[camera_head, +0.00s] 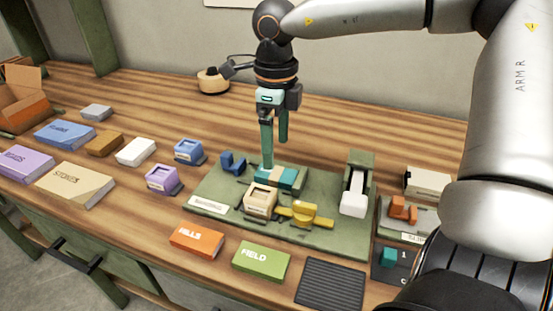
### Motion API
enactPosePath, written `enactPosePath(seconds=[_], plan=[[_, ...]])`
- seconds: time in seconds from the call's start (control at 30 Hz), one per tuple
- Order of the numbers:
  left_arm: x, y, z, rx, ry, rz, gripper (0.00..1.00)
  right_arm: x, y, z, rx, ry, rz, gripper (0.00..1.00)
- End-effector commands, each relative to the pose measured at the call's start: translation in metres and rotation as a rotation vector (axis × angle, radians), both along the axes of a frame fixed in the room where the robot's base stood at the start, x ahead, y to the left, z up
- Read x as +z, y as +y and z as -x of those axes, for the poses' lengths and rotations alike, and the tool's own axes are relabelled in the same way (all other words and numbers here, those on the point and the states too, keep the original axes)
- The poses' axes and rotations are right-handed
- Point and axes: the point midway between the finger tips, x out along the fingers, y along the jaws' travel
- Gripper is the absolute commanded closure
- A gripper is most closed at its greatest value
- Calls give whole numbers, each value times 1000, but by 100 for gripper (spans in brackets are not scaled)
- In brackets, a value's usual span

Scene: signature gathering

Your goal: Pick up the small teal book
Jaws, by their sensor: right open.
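A small teal block that looks like the small teal book (289,175) lies on the green mat (330,235), with a paler band across it. My right gripper (275,153) points down from above. Its two teal fingers are apart, with nothing seen between them. The nearer fingertip is just above or at the left part of the teal book; I cannot tell whether it touches. My left gripper is not in view.
Close around the teal book are a blue holder (233,162), a beige box (261,200) and a yellow piece (300,213). A white-and-green device (355,190) stands to the right. Orange (197,240) and green (261,261) books lie in front. Several books lie left.

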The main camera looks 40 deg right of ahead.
Motion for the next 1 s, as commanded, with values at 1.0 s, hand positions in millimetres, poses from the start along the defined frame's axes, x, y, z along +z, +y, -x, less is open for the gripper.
enactPosePath(seconds=[1.0], plan=[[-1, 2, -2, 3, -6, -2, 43, -69, -3, -6, -1, -1, 0, 26]])
